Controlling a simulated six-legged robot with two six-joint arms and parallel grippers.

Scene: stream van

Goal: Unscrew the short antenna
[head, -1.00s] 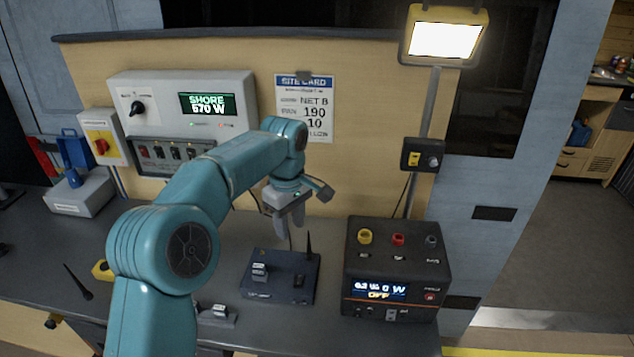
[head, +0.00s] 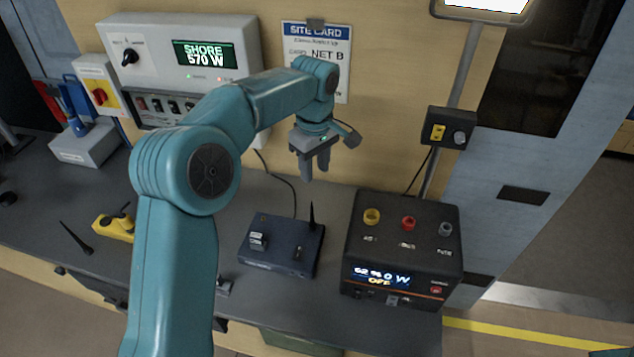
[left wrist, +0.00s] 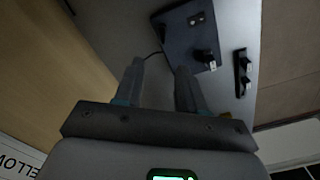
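The short antenna (head: 312,216) is a thin dark spike standing upright at the back right corner of a dark blue box (head: 270,258) on the bench. My left gripper (head: 315,174) is above the antenna in the head view, fingers pointing down, open and with nothing seen between them. In the left wrist view the two fingers (left wrist: 158,72) are spread apart. The blue box (left wrist: 180,35) lies beyond them; I cannot make out the antenna there. My right gripper is not in view.
A dark tapered rod (head: 75,238) lies on the bench at left, near a yellow tool (head: 115,226). A black power unit (head: 400,245) stands right of the box. A lamp pole (head: 462,75) rises behind it. A cable (head: 285,180) runs behind the box.

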